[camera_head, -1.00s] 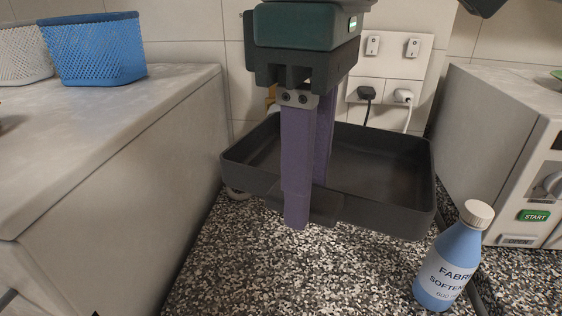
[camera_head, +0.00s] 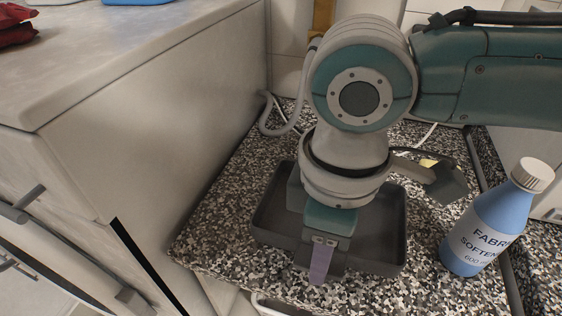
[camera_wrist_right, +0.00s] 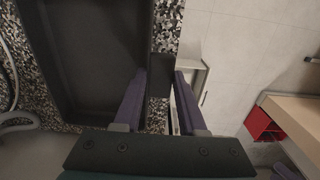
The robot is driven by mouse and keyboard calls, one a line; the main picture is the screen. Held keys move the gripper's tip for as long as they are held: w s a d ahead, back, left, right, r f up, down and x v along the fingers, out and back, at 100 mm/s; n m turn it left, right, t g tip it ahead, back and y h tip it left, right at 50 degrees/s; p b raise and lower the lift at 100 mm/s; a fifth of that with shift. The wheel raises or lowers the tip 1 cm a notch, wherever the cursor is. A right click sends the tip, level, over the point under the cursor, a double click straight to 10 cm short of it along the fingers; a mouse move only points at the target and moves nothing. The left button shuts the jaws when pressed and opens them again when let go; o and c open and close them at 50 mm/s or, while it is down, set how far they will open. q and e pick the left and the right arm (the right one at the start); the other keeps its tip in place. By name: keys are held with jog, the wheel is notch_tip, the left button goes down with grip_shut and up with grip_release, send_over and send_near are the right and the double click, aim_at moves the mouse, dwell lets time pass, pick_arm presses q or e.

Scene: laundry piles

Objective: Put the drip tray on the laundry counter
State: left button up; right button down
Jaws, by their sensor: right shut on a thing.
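The drip tray (camera_head: 388,225) is a dark grey, shallow rectangular tray, empty where I can see inside. My right gripper (camera_head: 320,272) reaches down over its front edge, and its purple fingers are shut on the tray's front tab. In the right wrist view the fingers (camera_wrist_right: 160,78) lie on either side of the tab, with the tray (camera_wrist_right: 90,50) beyond. The tray is level over the speckled counter (camera_head: 225,215); I cannot tell whether it touches. My right arm hides its back and middle. My left gripper is not in view.
A blue fabric softener bottle (camera_head: 478,232) stands close to the tray's right. A pale grey cabinet (camera_head: 150,130) rises at the left, with red cloth (camera_head: 14,28) on top. A grey hose (camera_head: 280,128) lies behind. Speckled surface is free left of the tray.

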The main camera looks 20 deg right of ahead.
jog(key=shift+f+b, duration=0.3)
jog(key=shift+f, duration=1.55)
jog(key=shift+c, duration=2.4)
grip_release()
jog(key=shift+f, duration=0.1)
notch_tip(320, 180, up, 12)
jog(key=shift+r+p, duration=0.15)
jog(key=shift+p, duration=0.9)
jog(key=s+a+f+m+t+y, duration=0.1)
jog(key=s+a+y, duration=0.35)
jog(key=a, duration=0.35)
jog(key=s+d+f+m+t+h, duration=0.1)
jog(key=s+d+m+h, duration=0.1)
jog(key=s+d+m, duration=0.2)
jog(key=s+d+f+m+t+h, duration=0.1)
jog(key=s+d+m+h, duration=0.1)
jog(key=d, duration=0.9)
jog(key=shift+s+d+f+m+t, duration=0.2)
jog(key=shift+s+m+t, duration=0.1)
jog(key=shift+s+m, duration=0.7)
